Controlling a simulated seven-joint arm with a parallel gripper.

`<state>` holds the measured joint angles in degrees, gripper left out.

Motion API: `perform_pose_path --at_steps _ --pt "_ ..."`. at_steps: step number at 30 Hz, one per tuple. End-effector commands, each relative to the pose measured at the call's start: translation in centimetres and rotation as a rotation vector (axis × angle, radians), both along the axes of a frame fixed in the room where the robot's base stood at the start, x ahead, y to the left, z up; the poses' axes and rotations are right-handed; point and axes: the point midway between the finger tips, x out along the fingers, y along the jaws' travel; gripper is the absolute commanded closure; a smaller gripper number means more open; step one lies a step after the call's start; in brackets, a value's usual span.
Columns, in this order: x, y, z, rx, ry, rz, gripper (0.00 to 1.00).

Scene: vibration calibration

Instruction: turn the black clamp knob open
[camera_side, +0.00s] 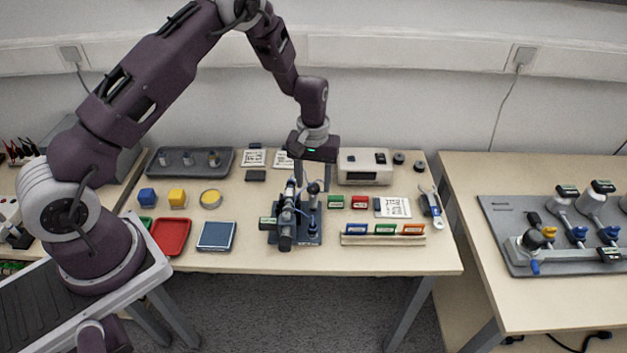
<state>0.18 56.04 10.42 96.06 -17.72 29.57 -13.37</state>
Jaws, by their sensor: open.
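My gripper (313,182) points straight down over the fixture in the middle of the table, with its two fingers apart. The fixture is a dark base plate (313,238) carrying a grey and black cylindrical device (287,225). A dark round knob (313,188), which looks like the black clamp knob, stands at the back right of the device. It shows between or just below my fingertips; I cannot tell whether they touch it. A small blue-and-dark part (312,229) stands at the plate's front right.
A grey instrument box (364,168) stands close behind and right of my gripper. A rack of coloured labelled blocks (383,239) lies front right. A red tray (171,236), a blue-grey pad (216,236) and a dark tray (190,161) are at left. A second table (560,310) stands right.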

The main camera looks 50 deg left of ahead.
Motion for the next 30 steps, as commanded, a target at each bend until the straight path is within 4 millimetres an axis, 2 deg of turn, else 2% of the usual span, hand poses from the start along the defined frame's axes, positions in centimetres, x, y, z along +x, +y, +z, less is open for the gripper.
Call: perform_pose_path --at_steps 6,9,13,20,22,23,26,27,29,30 --pt "0.1 0.0 4.4 0.000 -0.006 0.000 0.49" --pt "0.1 0.0 5.9 0.001 -0.004 0.000 0.49" --pt "0.0 0.0 6.7 0.000 -0.002 0.000 0.49" --pt "0.0 0.0 6.8 0.000 -0.002 0.000 0.49" --pt "-0.1 -0.2 8.0 -0.005 -0.014 -0.009 0.49" --pt "-0.3 -0.4 9.2 -0.009 -0.027 -0.017 0.49" --pt "-2.2 -1.6 15.4 -0.031 -0.091 -0.078 0.49" --pt "-3.7 -2.1 18.4 -0.038 -0.126 -0.114 0.49" --pt "-6.5 -3.0 22.5 -0.044 -0.175 -0.174 0.49" --pt "-8.6 -3.5 24.8 -0.042 -0.207 -0.216 0.49"
